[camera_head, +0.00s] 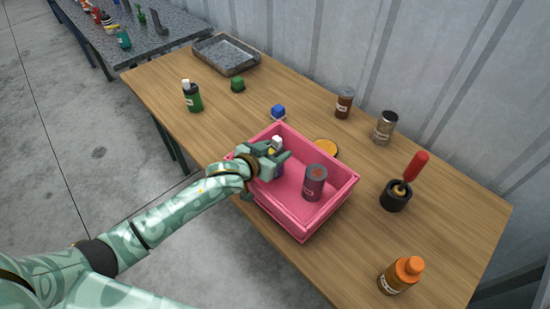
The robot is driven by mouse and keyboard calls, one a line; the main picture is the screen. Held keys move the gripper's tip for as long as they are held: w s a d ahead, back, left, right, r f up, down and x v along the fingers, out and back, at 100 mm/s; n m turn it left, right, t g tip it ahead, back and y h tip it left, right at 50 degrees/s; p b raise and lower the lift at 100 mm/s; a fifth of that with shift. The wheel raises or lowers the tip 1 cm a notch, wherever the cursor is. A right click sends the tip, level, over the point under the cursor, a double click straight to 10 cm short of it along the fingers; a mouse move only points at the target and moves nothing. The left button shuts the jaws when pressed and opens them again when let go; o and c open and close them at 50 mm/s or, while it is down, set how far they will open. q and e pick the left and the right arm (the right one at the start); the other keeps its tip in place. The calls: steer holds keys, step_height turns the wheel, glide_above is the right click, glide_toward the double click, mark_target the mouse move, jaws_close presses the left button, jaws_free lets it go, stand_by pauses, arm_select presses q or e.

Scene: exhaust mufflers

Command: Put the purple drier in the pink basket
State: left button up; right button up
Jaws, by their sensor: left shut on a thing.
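The pink basket (333,208) stands on the wooden table near its front edge. My left gripper (274,159) is over the left part of the basket, inside its rim line. It is shut on a small bottle with a white cap (277,141) and a dark purplish body, which looks like the purple drier. The fingers hide much of the bottle, and I cannot tell whether it touches the basket floor. A dark grey-purple can (314,184) with a reddish mark stands upright in the basket, right of the gripper. My right gripper is not in view.
Behind the basket are a blue-capped jar (278,112) and a yellow-orange disc (326,148). A brown bottle (344,103), metal can (385,127), black pot with red-handled tool (396,195) and orange bottle (401,275) stand right. A green bottle (193,97) and grey tray (226,55) are left.

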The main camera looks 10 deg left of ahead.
arm_select(q)
step_height(320, 180, down, 2)
steer(key=shift+r, duration=0.1)
steer(key=o, duration=1)
steer(key=shift+o, duration=0.2)
steer(key=shift+s+r, duration=0.1)
steer(key=shift+s, duration=0.1)
steer(key=p+v, duration=0.2)
steer(key=v, duration=0.9)
steer(key=shift+s+r+p, duration=0.25)
steer(key=shift+p, duration=0.15)
steer(key=shift+a, duration=0.15)
